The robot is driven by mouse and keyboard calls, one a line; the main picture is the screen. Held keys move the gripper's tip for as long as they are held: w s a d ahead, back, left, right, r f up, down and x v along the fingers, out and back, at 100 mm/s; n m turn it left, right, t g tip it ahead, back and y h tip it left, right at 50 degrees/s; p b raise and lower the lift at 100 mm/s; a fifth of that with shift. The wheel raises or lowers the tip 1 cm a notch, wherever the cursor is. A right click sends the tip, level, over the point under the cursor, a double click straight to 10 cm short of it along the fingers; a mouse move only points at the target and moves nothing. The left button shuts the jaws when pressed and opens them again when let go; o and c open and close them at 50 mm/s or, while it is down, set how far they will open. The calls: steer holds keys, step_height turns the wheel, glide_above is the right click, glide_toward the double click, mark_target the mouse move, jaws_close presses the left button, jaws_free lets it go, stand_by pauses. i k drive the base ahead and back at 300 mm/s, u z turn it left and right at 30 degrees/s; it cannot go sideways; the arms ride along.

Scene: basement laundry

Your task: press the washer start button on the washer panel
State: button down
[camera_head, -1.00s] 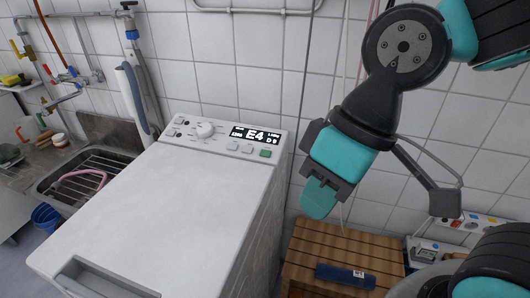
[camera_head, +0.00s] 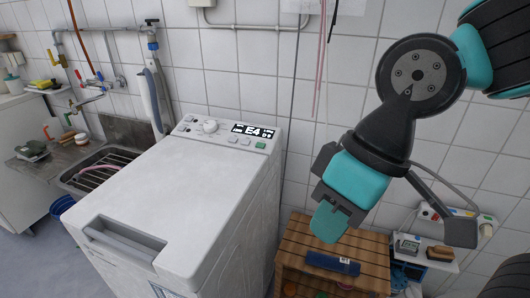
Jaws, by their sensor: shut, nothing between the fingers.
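The white top-loading washer (camera_head: 175,190) stands left of centre. Its panel (camera_head: 222,133) lies along the back of the top, with a round dial (camera_head: 210,126) and a dark display (camera_head: 253,131) reading "E4". Below the display are two pale buttons and, at the right end, a green button (camera_head: 261,145). The pictures do not show which button is the start button. My gripper (camera_head: 329,222) is shut and empty, with its teal fingertips pointing down. It is to the right of the washer in the picture, apart from the panel, above the wooden slatted stand.
A wooden slatted stand (camera_head: 362,255) with a dark blue box (camera_head: 332,263) on it is right of the washer. A sink (camera_head: 95,170) with taps is at the left. A tiled wall with pipes (camera_head: 255,25) is behind. A power strip (camera_head: 455,216) is at the right.

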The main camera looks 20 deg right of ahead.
mark_target(259, 145)
steer(key=z, duration=3.15)
steer(key=k, duration=1.35)
steer(key=u, duration=2.3)
steer(key=i, duration=0.5)
steer(key=u, duration=0.05)
